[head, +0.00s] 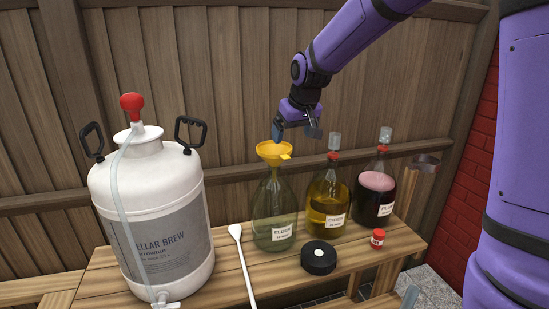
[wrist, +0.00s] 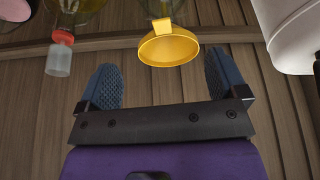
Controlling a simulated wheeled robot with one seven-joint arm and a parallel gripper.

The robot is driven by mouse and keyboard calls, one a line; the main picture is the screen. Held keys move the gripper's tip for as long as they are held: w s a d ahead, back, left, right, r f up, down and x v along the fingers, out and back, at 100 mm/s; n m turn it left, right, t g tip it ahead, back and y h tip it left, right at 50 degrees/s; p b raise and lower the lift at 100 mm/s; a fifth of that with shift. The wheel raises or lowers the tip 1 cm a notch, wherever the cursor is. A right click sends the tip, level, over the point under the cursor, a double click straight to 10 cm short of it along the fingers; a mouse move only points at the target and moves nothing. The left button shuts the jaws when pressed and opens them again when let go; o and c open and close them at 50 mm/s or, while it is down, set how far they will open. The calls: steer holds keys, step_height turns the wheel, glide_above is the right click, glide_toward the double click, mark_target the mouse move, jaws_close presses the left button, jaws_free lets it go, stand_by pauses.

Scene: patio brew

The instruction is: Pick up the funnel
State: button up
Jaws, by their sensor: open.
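The yellow funnel (head: 274,152) sits in the mouth of a clear glass jug labelled elder (head: 275,208). Its wide rim faces up and a small tab sticks out on its right. My gripper (head: 294,134) is just above and slightly right of the funnel in the head view. In the wrist view the funnel (wrist: 168,46) is ahead of my open gripper (wrist: 163,82), centred roughly between the two blue fingers and apart from them. The funnel's spout is hidden in the jug's neck.
A yellow-filled jug (head: 327,200) and a dark red jug (head: 374,195), both with airlocks, stand to the right. A white keg (head: 150,225) stands left. A black disc (head: 318,258), red-capped jar (head: 377,238) and white paddle (head: 242,265) are on the wooden bench (head: 215,290). A fence stands behind.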

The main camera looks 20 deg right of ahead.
mark_target(284, 155)
steer(key=x, duration=1.2)
steer(key=shift+w+a+r, duration=0.2)
steer(key=shift+w, duration=0.1)
steer(key=c, duration=1.7)
